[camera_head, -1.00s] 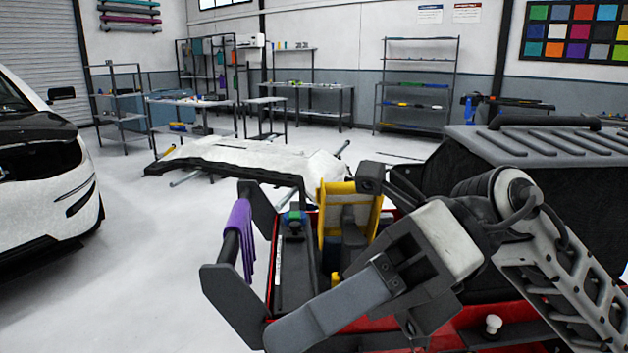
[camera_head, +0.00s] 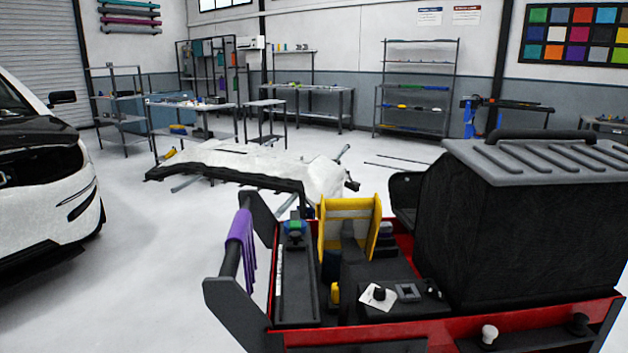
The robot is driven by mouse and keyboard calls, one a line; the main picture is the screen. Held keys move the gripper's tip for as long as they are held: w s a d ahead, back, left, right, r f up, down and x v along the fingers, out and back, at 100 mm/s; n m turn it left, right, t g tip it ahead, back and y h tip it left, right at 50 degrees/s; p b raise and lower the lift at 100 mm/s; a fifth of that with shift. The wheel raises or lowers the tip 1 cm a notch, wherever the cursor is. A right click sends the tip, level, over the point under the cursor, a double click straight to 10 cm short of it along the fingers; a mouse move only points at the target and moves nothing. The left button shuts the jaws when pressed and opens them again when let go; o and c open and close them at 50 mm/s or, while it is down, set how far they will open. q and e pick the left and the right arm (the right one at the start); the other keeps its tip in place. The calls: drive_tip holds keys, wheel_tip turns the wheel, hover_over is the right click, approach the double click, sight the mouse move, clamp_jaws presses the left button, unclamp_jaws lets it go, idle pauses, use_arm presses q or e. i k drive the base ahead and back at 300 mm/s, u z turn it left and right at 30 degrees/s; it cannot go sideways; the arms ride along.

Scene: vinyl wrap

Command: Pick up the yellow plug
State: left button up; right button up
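A small yellow piece (camera_head: 335,294), which looks like the yellow plug, stands in the red-edged tool cart (camera_head: 470,328), beside the long black tray at its left. It is small and partly hidden by the dark parts around it. Behind it stands a larger yellow frame-like holder (camera_head: 347,212) with a pale panel. Neither of my grippers is in view.
A black case with a grey ribbed lid (camera_head: 535,160) fills the cart's right side. A white card with a black knob (camera_head: 378,295) lies in front. Purple strips (camera_head: 241,240) hang at the left. A white car (camera_head: 40,190) stands far left, with open floor between.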

sight(335, 292)
drive_tip(key=z, duration=3.45)
drive_tip(key=k, duration=1.7)
drive_tip(key=u, duration=1.45)
